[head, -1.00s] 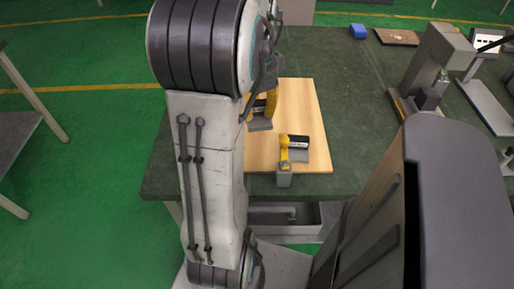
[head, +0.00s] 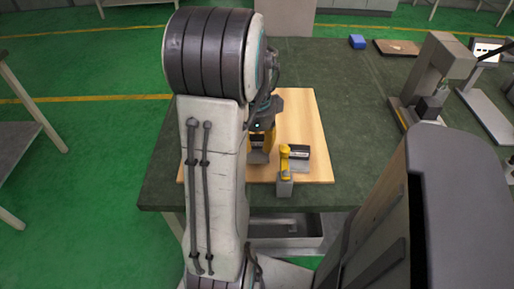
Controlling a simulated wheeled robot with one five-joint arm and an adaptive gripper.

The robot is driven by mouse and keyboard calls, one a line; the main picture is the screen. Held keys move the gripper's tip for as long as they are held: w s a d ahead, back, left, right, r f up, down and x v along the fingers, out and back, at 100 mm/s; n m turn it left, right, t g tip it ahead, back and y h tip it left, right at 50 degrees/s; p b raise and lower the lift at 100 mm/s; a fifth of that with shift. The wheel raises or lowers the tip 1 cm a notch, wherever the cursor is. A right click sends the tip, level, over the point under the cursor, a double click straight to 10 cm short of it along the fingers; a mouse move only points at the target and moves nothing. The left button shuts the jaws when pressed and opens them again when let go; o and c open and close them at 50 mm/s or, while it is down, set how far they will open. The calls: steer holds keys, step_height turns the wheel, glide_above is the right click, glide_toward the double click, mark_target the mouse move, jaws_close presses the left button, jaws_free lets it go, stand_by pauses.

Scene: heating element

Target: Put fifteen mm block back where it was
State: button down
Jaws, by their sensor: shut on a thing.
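My gripper (head: 258,150) is partly hidden behind my own arm, above the light wooden board (head: 308,112). Its yellow and dark parts show to the right of the arm. It is shut on a small grey block (head: 257,158), seemingly the fifteen mm block; its size mark cannot be read. Whether the block touches the board cannot be told. Just right of it, near the board's front edge, stands a yellow and grey piece (head: 285,165) with a black, white-labelled part (head: 299,153) beside it.
The board lies on a dark green table (head: 350,95). A grey press-like device (head: 440,65) stands at the right. The table between board and device is clear.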

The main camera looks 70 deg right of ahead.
mark_target(257, 140)
steer(key=shift+f, duration=0.85)
steer(key=shift+f, duration=0.1)
steer(key=c, duration=0.8)
jaws_free()
steer(key=shift+c, duration=0.2)
step_height(257, 140, up, 12)
steer(key=shift+a+r+p, duration=0.1)
steer(key=shift+a+p, duration=0.05)
steer(key=shift+p, duration=0.9)
